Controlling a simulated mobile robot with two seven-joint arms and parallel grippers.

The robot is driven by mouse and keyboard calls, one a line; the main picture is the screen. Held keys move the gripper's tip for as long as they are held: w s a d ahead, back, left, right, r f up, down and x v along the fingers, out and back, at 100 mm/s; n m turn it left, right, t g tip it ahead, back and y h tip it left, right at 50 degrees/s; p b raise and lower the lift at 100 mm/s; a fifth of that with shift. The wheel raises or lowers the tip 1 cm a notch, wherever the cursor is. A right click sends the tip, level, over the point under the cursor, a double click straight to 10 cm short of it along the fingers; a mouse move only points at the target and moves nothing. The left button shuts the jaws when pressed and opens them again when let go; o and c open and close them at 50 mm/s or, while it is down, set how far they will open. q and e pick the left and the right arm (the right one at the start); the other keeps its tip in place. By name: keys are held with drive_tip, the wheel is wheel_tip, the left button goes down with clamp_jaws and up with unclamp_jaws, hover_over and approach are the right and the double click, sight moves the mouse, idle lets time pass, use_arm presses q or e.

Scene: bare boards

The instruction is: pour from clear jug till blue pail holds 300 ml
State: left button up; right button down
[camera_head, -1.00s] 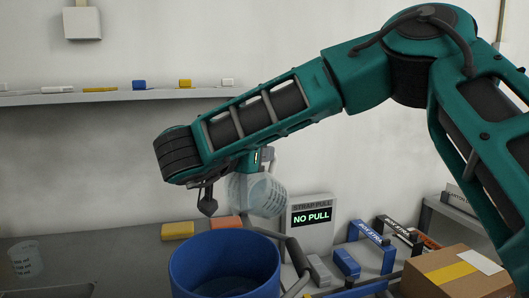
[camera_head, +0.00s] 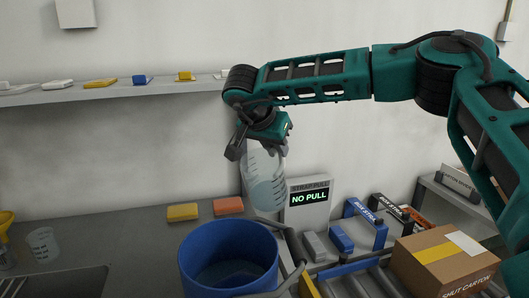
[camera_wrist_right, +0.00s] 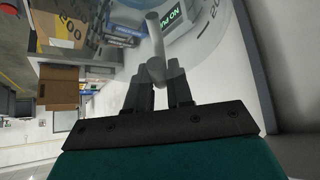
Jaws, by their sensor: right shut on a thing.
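My right gripper (camera_head: 258,143) is shut on the handle of the clear jug (camera_head: 265,182). The jug hangs slightly tilted above and behind the blue pail (camera_head: 230,248), near its right side, and holds pale bluish liquid. In the right wrist view, the gripper (camera_wrist_right: 160,88) has its fingers around the jug's handle (camera_wrist_right: 154,40), with the clear wall of the jug (camera_wrist_right: 210,45) beyond. The blue pail stands open on the counter. No stream is visible. My left gripper is out of view.
A small clear beaker (camera_head: 42,245) stands at the left. A yellow block (camera_head: 182,212) and an orange block (camera_head: 228,205) lie behind the pail. A strap-pull sign (camera_head: 308,204), blue clamp-like tools (camera_head: 365,222) and a carton (camera_head: 443,262) stand at the right.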

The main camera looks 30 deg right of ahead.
drive_tip(key=shift+w+d+f+g+y, duration=0.15)
drive_tip(key=shift+w+d+g+y, duration=0.3)
drive_tip(key=shift+d+y, duration=0.3)
drive_tip(key=shift+r+g+y, duration=0.45)
drive_tip(key=shift+r+y, duration=0.3)
drive_tip(key=shift+r, duration=0.75)
drive_tip(key=shift+s, duration=0.1)
